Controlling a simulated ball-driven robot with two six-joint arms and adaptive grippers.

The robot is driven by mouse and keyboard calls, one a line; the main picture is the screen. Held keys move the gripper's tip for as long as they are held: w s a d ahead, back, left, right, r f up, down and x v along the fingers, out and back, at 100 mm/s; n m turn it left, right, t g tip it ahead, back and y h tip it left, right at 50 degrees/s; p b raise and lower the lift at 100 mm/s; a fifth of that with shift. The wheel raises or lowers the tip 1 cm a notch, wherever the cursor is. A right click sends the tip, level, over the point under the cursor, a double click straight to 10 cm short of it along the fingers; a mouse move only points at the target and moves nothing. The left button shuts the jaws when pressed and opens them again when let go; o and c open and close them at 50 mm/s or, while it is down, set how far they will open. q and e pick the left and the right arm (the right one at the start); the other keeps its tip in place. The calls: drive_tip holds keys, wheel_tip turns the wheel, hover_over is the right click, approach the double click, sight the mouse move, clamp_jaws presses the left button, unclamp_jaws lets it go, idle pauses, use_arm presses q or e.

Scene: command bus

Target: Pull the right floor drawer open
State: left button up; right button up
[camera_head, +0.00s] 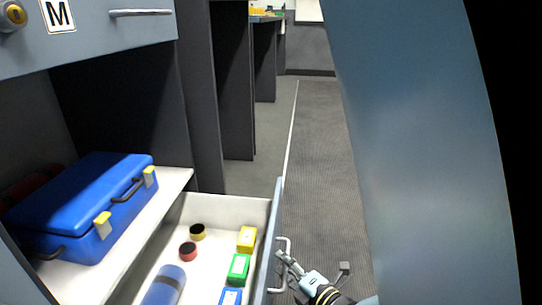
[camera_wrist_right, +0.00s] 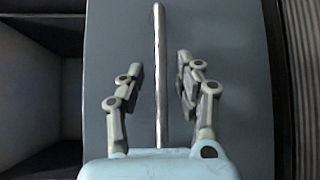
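The floor drawer (camera_head: 225,211) stands pulled out, with its inside showing in the head view. Its grey front (camera_wrist_right: 230,60) carries a metal bar handle (camera_head: 285,245), which also runs down the middle of the right wrist view (camera_wrist_right: 158,40). My right gripper (camera_head: 288,270) is at the handle, outside the drawer front. In the wrist view its fingers (camera_wrist_right: 159,75) are open on both sides of the bar, with a gap on each side. My left gripper is not in view.
The drawer holds a blue roll (camera_head: 165,287), small boxes (camera_head: 239,268) and two round rolls (camera_head: 188,250). A blue case (camera_head: 85,205) sits on a shelf at left. Carpeted aisle floor (camera_head: 325,160) is clear beyond. A large blue-grey surface hides the right side.

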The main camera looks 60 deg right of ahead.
drive_tip(key=v, duration=1.2)
drive_tip(key=shift+f, duration=0.1)
